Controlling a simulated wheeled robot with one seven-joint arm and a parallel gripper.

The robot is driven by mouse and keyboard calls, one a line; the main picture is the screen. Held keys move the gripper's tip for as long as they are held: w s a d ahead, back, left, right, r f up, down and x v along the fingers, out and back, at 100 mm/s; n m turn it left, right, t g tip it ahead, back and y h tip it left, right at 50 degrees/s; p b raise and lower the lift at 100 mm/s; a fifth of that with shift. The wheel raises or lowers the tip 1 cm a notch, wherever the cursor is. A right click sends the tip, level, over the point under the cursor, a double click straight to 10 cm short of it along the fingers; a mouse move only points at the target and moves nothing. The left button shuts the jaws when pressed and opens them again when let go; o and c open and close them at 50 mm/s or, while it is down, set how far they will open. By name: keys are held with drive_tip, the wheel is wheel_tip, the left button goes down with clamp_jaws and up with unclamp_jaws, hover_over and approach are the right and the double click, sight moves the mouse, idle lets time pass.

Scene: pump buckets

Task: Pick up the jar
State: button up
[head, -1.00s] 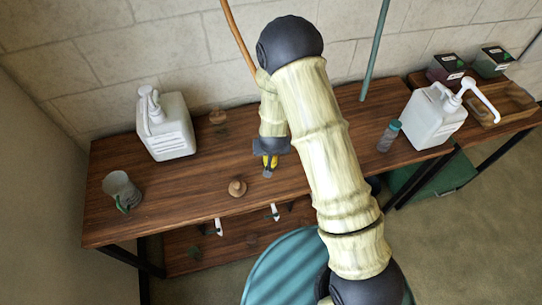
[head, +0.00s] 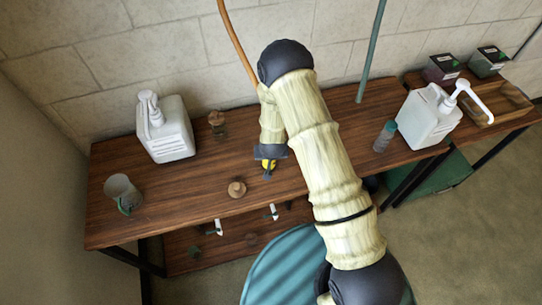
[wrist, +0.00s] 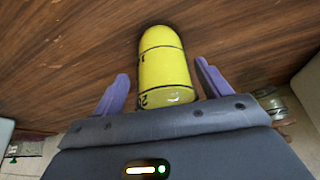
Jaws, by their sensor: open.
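A small glass jar with a round wooden lid (head: 216,122) stands at the back of the wooden table, right of the left white pump jug. A second round wooden lid (head: 237,188) shows near the front edge; its body is hard to see. I cannot tell which is the task's jar. My gripper (head: 268,174) is over the middle of the table. In the wrist view, my gripper (wrist: 163,82) has its two purple fingers apart. A yellow cylinder with black marks (wrist: 164,65) shows between them, with gaps at both sides. A glass jar (wrist: 270,103) shows at lower right, outside the fingers.
A white pump jug (head: 165,130) stands at back left, another (head: 428,118) at right. A grey mug with a green handle (head: 122,192) is at the left end. A small bottle (head: 385,137) stands near the right jug. Two pump spouts (head: 218,227) show below the front edge.

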drive_tip(key=shift+a+f, duration=0.25)
drive_tip(key=shift+a, duration=0.05)
drive_tip(key=shift+s+a, duration=0.1)
drive_tip(key=shift+a, duration=0.05)
drive_tip(key=shift+d, duration=0.2)
drive_tip(key=c, duration=1.5)
drive_tip(key=shift+c, duration=0.2)
drive_tip(key=shift+r, duration=0.1)
